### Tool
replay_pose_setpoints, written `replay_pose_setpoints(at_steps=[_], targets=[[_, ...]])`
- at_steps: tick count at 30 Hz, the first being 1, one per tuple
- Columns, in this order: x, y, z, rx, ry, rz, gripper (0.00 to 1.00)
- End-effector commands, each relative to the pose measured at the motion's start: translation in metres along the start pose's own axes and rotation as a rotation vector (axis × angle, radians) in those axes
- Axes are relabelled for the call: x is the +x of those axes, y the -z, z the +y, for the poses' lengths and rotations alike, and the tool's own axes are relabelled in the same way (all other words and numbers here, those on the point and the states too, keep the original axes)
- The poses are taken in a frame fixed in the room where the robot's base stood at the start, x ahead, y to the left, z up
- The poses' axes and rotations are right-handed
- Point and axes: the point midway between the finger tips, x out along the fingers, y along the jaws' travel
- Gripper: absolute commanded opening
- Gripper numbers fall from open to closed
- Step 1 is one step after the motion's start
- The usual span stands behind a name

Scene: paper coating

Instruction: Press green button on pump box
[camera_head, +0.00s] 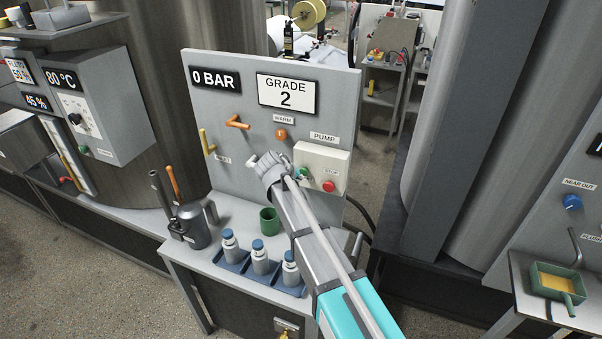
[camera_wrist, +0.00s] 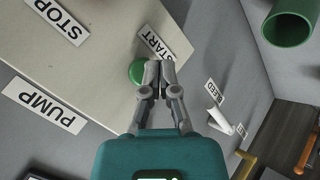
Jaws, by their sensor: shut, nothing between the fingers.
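The pump box (camera_head: 325,158) is a cream box on the grey upright panel, below a PUMP label. It carries a green button (camera_head: 304,172) and a red button (camera_head: 328,186) marked STOP. In the wrist view the green button (camera_wrist: 137,72) sits beside the START label (camera_wrist: 157,43), partly covered by my fingers. My gripper (camera_wrist: 160,66) is shut and empty, with its tips at the right edge of the green button in that view. I cannot tell whether they touch it. In the head view my gripper (camera_head: 268,165) shows just left of the pump box.
The panel shows 0 BAR (camera_head: 215,79) and GRADE 2 (camera_head: 288,94). Orange (camera_head: 237,122) and yellow (camera_head: 206,142) handles stand left of the box. Below, a green cup (camera_head: 269,221), blue-capped bottles (camera_head: 260,259) and a grey jug (camera_head: 195,226) stand on the bench.

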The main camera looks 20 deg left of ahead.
Motion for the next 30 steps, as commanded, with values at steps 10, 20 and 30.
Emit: replay_pose_setpoints(at_steps=[10,20,30], targets=[[0.0048,0.0039,0.0037,0.000,0.000,0.000,0.00],[0.0053,0.0042,0.0040,0.000,0.000,0.000,0.00],[0.0061,0.0051,0.0045,0.000,0.000,0.000,0.00]])
